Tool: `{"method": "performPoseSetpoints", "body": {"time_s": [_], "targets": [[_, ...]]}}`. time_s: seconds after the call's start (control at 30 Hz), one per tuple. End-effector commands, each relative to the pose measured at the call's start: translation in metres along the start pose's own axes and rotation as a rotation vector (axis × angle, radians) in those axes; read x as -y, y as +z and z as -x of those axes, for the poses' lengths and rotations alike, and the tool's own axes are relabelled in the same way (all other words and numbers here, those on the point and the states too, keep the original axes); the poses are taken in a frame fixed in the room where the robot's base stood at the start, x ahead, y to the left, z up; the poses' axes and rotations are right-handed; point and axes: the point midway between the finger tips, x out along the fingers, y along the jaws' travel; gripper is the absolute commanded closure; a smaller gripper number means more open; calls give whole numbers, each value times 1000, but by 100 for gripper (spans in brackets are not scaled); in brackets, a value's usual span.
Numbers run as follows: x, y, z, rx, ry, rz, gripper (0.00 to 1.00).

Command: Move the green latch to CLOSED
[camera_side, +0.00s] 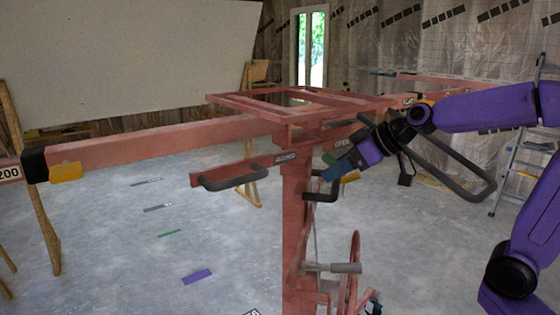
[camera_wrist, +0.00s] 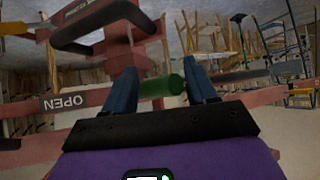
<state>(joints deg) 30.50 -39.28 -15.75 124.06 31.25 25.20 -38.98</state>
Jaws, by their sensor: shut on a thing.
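The green latch (camera_wrist: 162,86) is a green cylinder between the two blue fingers of my gripper (camera_wrist: 160,70) in the wrist view. A small green part of the latch (camera_side: 329,158) also shows in the side view, just above the blue fingers of my gripper (camera_side: 332,172). My gripper is shut on the latch at the red post of the lift. An OPEN label (camera_wrist: 65,102) appears upside down at the left of the wrist view, on a red bar. The fingers hide part of the latch in the side view. I cannot read a CLOSED label.
The red panel lift (camera_side: 294,220) has a long arm (camera_side: 160,145) to the left and a flat top frame (camera_side: 290,100). Dark handles (camera_side: 235,178) stick out near the post. A large white panel (camera_side: 120,60) stands behind. A ladder (camera_side: 525,160) stands at right. The left floor is mostly clear.

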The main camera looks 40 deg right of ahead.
Motion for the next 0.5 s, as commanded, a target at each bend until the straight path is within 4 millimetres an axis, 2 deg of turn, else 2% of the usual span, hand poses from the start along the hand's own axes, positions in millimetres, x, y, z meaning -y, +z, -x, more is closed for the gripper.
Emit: {"method": "performPoseSetpoints", "body": {"time_s": [0.03, 0.33, 0.5], "targets": [[3, -9, 1, -24, 1, 15, 40], [0, -9, 3, -25, 7, 9, 40], [-1, -9, 16, -27, 8, 8, 40]]}}
